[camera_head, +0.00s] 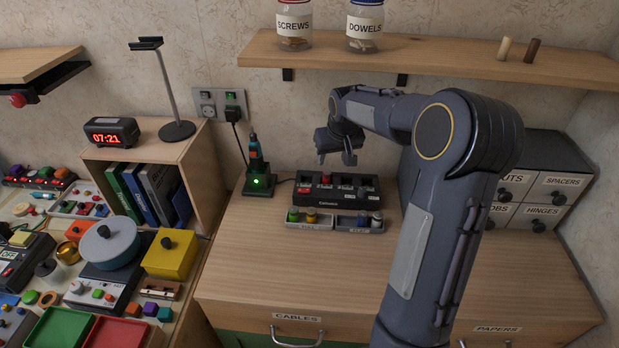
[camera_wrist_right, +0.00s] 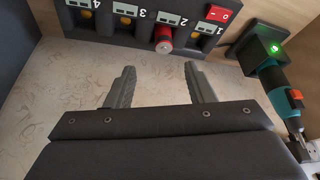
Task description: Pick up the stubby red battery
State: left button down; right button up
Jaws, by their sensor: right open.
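The stubby red battery (camera_wrist_right: 164,40) sits in a slot of the black charger (camera_wrist_right: 115,30), beside the printed 2. In the head view it is a small red spot (camera_head: 326,180) in the charger (camera_head: 345,202). My right gripper (camera_head: 336,158) is open and empty, above and behind the charger near the wall. In the wrist view its two fingers (camera_wrist_right: 163,87) point toward the charger, with the battery beyond and between their tips, apart from them. The other charger slots in the wrist view look empty. My left gripper is not in view.
Two small trays (camera_head: 309,226) (camera_head: 359,229) with batteries lie before the charger. A dark stand with a green light (camera_head: 259,183) holds a tool to its left. A shelf (camera_head: 430,58) hangs above. Drawers (camera_head: 540,185) stand right. The front desktop is clear.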

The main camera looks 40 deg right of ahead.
aim_at(327, 171)
jog(key=x, duration=0.4)
jog(key=p+x, duration=0.1)
jog(key=x, duration=0.1)
jog(key=shift+w+a+f, duration=0.15)
jog(key=shift+a+f, duration=0.1)
jog(key=shift+f, duration=0.15)
grip_shut()
jog(key=shift+r, duration=0.1)
